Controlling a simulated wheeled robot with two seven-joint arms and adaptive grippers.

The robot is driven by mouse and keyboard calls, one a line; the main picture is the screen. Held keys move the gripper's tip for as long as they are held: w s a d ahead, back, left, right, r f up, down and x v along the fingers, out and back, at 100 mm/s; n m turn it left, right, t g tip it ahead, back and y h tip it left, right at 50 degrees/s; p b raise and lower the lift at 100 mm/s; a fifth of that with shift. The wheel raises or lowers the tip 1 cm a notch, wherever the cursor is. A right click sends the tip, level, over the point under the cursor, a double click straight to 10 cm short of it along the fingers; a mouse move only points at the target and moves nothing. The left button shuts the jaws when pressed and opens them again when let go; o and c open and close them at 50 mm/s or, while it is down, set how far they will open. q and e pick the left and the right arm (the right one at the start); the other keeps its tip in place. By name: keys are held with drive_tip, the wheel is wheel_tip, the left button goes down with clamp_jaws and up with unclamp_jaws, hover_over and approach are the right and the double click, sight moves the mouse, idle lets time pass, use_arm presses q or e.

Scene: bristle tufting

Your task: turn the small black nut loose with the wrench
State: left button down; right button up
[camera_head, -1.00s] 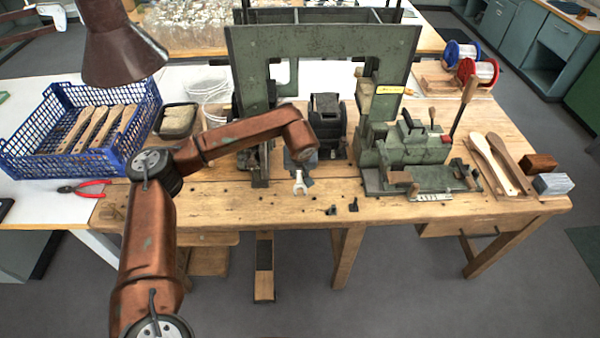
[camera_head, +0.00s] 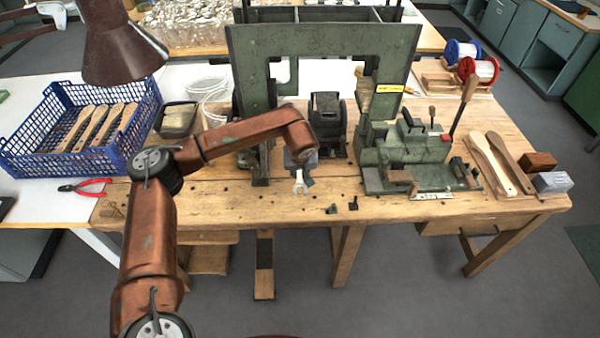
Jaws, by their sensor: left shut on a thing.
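My left gripper (camera_head: 301,164) hangs over the workbench in front of the green machine frame, at the end of the copper-coloured arm. It is shut on the wrench (camera_head: 300,186), whose pale open jaw points down toward the front of the bench. Most of the wrench is hidden by the gripper. Small dark pieces (camera_head: 332,209) and (camera_head: 353,203) lie on the bench to the right of the wrench, apart from it. I cannot tell whether one of them is the small black nut. My right gripper is not in view.
The green machine (camera_head: 412,150) with levers stands to the right. A blue crate (camera_head: 84,130) of wooden handles and red pliers (camera_head: 85,186) are at left. Wooden paddles (camera_head: 500,162) lie at the right end. The bench front is mostly clear.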

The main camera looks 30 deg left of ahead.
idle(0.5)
use_arm(q)
drive_tip(key=shift+f, duration=0.55)
idle(0.6)
drive_tip(key=shift+w+d+n, duration=0.45)
drive_tip(key=shift+d+n, duration=0.15)
drive_tip(key=shift+d, duration=0.05)
drive_tip(key=shift+w+d, duration=0.1)
